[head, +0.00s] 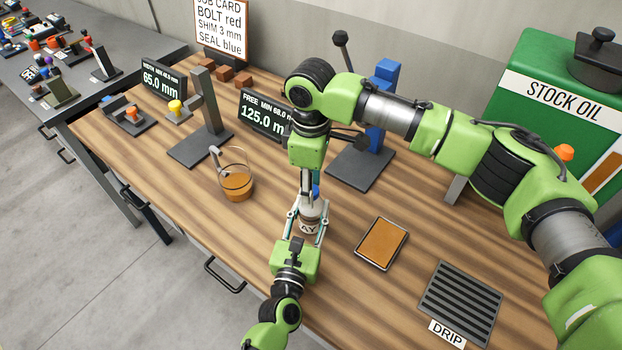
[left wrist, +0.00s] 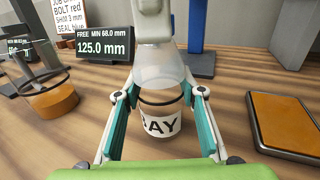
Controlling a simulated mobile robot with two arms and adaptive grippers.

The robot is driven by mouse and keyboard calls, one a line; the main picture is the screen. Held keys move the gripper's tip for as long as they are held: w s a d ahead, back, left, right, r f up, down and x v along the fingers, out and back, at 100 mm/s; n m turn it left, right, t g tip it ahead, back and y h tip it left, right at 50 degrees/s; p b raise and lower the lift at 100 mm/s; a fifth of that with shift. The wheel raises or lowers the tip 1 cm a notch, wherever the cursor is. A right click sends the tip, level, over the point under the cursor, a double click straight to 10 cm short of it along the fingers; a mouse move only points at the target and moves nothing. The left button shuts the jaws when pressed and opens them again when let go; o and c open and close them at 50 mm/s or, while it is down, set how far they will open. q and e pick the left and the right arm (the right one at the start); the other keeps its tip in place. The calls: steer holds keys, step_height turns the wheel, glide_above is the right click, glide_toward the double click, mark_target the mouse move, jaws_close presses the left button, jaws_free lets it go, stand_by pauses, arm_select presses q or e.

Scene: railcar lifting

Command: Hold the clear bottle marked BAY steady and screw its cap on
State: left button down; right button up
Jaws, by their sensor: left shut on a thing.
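The clear bottle marked BAY (head: 310,226) stands upright on the wooden bench. My left gripper (head: 311,215) is shut around the bottle's body, with one teal-padded finger on each side, as the left wrist view (left wrist: 160,95) also shows. My right gripper (head: 308,190) points straight down over the bottle's neck. Its fingertips are small and partly hidden, so I cannot tell its opening. I cannot make out the cap.
A glass jug of amber liquid (head: 237,185) stands left of the bottle. A brown-topped pad (head: 382,244) and the DRIP grille (head: 460,292) lie to the right. Behind are a 125.0 mm display (head: 265,115), a blue-post stand (head: 362,170) and a grey stand (head: 200,147).

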jaws_close()
steer(key=shift+o, duration=0.7)
jaws_free()
steer(key=shift+r, duration=0.1)
step_height(320, 180, up, 12)
arm_select(q)
steer(key=c, duration=1.3)
jaws_free()
